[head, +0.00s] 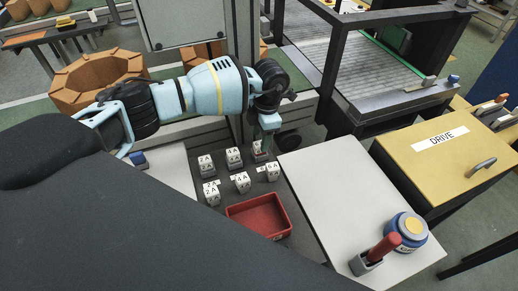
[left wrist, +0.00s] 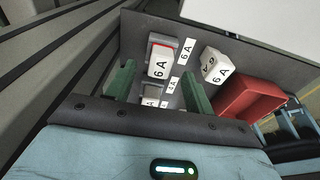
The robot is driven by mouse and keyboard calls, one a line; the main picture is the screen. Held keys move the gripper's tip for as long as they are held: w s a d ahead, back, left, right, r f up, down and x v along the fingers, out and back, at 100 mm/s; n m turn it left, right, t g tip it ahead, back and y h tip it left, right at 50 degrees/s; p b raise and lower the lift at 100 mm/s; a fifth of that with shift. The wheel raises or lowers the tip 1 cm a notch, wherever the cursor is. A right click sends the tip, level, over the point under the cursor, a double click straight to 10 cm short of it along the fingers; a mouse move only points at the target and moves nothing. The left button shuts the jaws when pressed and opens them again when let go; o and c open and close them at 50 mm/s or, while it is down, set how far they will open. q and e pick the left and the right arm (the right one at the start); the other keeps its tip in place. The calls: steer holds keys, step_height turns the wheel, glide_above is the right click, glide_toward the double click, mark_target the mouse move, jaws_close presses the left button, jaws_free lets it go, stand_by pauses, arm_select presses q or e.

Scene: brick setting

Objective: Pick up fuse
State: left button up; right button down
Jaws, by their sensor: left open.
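Several white block fuses marked 2A, 4A and 6A stand on a dark panel. My left gripper (head: 269,140) points down, open, over the back right fuse (head: 259,154) and partly hides it in the head view. In the left wrist view, the green fingers of my left gripper (left wrist: 157,88) stand apart. A 6A fuse (left wrist: 159,62) with a red edge shows beyond the fingertips, in the gap between them. Another 6A fuse (left wrist: 215,67) stands to its right; it is the front right fuse (head: 272,173) in the head view. My right gripper is not in view.
A red tray (head: 233,210) lies in front of the fuses. To the right, a white worktop (head: 320,185) carries a red-handled tool (head: 383,248) in a grey holder and a blue-yellow round container (head: 408,228). A yellow DRIVE box (head: 440,165) stands beyond.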

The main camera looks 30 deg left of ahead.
mark_target(260, 144)
arm_select(q)
steer(key=shift+s+f, duration=0.1)
steer(key=shift+f, duration=0.95)
steer(key=shift+a, duration=0.1)
jaws_close()
step_height(260, 144, up, 10)
